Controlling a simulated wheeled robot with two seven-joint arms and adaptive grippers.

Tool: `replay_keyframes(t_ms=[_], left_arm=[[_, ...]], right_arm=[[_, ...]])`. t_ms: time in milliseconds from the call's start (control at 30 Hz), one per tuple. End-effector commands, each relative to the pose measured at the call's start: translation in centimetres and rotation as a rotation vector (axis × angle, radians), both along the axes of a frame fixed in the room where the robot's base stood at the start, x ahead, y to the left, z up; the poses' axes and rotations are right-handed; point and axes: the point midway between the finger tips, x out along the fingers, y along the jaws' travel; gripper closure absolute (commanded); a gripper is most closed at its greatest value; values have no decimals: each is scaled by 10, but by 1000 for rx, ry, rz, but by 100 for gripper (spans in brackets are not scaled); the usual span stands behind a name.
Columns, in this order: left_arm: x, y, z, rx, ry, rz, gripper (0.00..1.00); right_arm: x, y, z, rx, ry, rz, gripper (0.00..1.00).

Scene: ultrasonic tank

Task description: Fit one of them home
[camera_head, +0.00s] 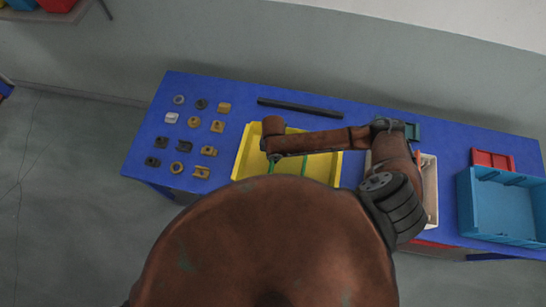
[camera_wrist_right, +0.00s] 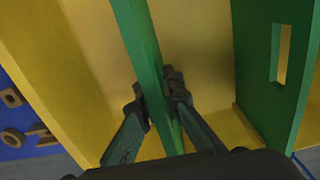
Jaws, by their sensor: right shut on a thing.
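A yellow bin (camera_head: 242,160) stands on the blue table, and its yellow walls and floor fill much of the right wrist view (camera_wrist_right: 85,50). My right gripper (camera_wrist_right: 163,98) is shut on a green divider (camera_wrist_right: 140,35), which runs between its fingers inside the bin. A second green divider (camera_wrist_right: 262,55) with a rectangular slot stands to the right in that view, apart from the fingers. In the head view my right arm reaches over the bin, and a green divider (camera_head: 304,167) shows below it. Whether the held divider is seated is not clear. My left gripper is not in view.
Several small grey, black and brass-coloured parts (camera_head: 183,146) lie in rows left of the bin. A black bar (camera_head: 300,108) lies behind it. A white container (camera_head: 431,190), a red tray (camera_head: 492,158) and a blue crate (camera_head: 500,208) are to the right.

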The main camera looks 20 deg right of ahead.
Motion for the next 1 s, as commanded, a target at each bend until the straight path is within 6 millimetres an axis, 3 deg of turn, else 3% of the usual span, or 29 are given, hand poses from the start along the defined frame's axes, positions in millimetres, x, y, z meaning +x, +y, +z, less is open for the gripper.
replay_keyframes(t_ms=[500,867,900,1000], left_arm=[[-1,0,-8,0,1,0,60],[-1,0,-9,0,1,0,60],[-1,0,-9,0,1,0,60],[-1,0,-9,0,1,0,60]], right_arm=[[0,0,-17,0,0,1,100],[0,0,-19,-1,-1,1,100],[0,0,-19,-1,-1,1,93],[0,0,-19,-1,-1,1,86]])
